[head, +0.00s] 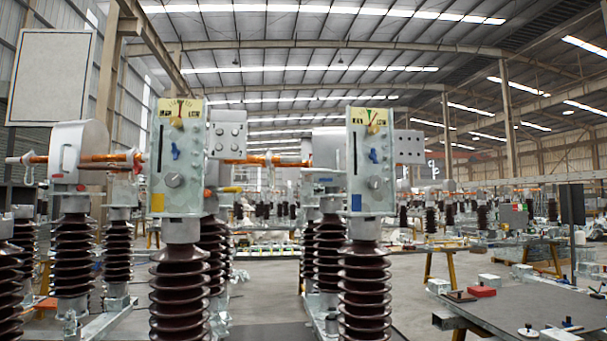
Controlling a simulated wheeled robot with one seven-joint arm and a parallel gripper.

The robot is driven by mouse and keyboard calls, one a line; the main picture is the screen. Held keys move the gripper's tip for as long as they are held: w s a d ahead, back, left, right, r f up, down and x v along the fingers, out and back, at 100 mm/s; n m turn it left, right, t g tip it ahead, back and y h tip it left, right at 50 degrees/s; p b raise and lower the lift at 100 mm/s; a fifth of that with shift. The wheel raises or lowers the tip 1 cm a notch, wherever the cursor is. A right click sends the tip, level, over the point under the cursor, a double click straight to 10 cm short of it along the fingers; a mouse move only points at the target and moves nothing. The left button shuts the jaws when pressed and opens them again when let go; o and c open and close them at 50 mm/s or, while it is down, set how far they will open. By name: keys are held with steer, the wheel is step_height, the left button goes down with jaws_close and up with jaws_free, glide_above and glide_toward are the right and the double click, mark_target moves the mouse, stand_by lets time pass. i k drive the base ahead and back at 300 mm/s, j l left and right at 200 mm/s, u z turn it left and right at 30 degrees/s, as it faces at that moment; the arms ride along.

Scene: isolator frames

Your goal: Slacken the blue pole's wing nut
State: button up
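My gripper is not in view.
A grey table (530,305) with small parts and a red block (481,291) stands at the lower right. More insulators (75,265) stand at the left. Orange rods (95,158) run between the units at box height. Grey floor (275,295) shows between the two poles.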

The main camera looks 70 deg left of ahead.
mark_target(373, 157)
steer(key=u, duration=1.8)
